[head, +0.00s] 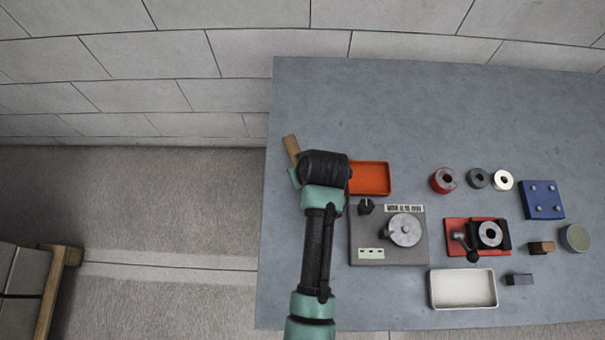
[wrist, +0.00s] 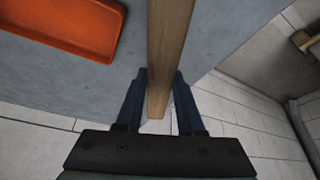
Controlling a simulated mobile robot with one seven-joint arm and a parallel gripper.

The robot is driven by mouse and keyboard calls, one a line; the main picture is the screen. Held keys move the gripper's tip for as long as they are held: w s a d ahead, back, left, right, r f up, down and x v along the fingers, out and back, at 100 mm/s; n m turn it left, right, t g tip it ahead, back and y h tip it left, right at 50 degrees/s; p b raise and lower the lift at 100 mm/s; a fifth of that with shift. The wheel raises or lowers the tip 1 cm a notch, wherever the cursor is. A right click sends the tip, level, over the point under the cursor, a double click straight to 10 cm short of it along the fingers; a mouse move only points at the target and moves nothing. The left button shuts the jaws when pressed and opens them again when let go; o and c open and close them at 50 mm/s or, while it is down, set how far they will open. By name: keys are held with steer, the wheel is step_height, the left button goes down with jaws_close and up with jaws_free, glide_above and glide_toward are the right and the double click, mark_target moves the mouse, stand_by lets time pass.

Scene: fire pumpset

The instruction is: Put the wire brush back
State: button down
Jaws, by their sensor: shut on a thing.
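The wire brush shows as a plain wooden bar in the wrist view (wrist: 168,45), running from the top edge down between my fingers. My gripper (wrist: 158,98) is shut on it. In the head view part of the wooden bar (head: 291,147) sticks out past my wrist, near the table's left edge. No bristles show in either view. My arm hides most of my gripper in the head view. An empty orange tray (head: 370,178) lies just right of my wrist; it also shows at the upper left of the wrist view (wrist: 75,22).
The grey table (head: 400,105) is clear at the back. Right of my arm stand a grey fixture with a round disc (head: 405,230), a red vise-like fixture (head: 462,225), a white tray (head: 463,289), several rings and a blue block (head: 541,200). A wooden-edged item (head: 60,270) stands at lower left.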

steer(key=shift+f, duration=1.5)
steer(key=shift+f, duration=0.2)
steer(key=c, duration=0.5)
jaws_free()
steer(key=shift+r, duration=0.1)
